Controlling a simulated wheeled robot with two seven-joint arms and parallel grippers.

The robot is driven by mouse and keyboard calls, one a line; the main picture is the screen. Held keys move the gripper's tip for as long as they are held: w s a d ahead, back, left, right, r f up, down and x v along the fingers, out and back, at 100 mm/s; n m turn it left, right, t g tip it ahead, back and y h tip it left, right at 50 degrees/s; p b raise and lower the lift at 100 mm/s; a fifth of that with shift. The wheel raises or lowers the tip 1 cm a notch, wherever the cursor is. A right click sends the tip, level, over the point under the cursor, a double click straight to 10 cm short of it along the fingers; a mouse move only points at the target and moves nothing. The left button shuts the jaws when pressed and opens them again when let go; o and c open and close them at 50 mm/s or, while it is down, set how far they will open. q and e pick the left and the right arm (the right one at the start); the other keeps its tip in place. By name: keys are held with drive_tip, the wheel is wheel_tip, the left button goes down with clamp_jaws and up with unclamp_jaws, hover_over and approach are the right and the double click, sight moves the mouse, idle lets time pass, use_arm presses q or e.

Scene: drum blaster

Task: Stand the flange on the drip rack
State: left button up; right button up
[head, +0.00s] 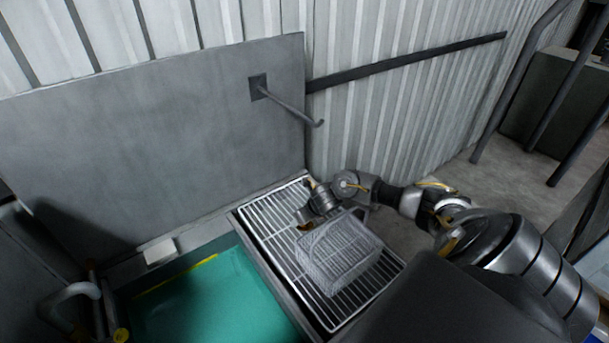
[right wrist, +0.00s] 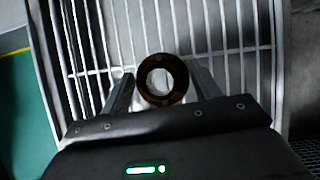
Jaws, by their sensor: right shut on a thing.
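The flange (right wrist: 181,84) is a dark brown ring with a round hole. In the right wrist view it sits between the two fingers of my right gripper (right wrist: 160,90), which is shut on it. The ring's face and open hole point toward the wrist camera. In the head view my right gripper (head: 306,205) is over the far part of the drip rack (head: 262,225), a metal grid of parallel bars. The rack's bars (right wrist: 232,28) also show behind the flange in the wrist view. Whether the flange touches the bars is unclear. My left gripper is out of view.
A wire basket (head: 342,255) stands on the rack, close in front of my right gripper. A green-bottomed basin (head: 215,300) lies left of the rack. A grey panel (head: 150,140) and a hooked rod (head: 290,108) rise behind. The rack's left strip is clear.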

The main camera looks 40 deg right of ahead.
drive_tip(key=shift+f, duration=0.1)
drive_tip(key=o, duration=1.4)
drive_tip(key=shift+c, duration=0.2)
drive_tip(key=shift+r, duration=0.3)
drive_tip(key=v, duration=1.1)
drive_tip(key=shift+s+r, duration=0.25)
drive_tip(key=shift+r, duration=0.05)
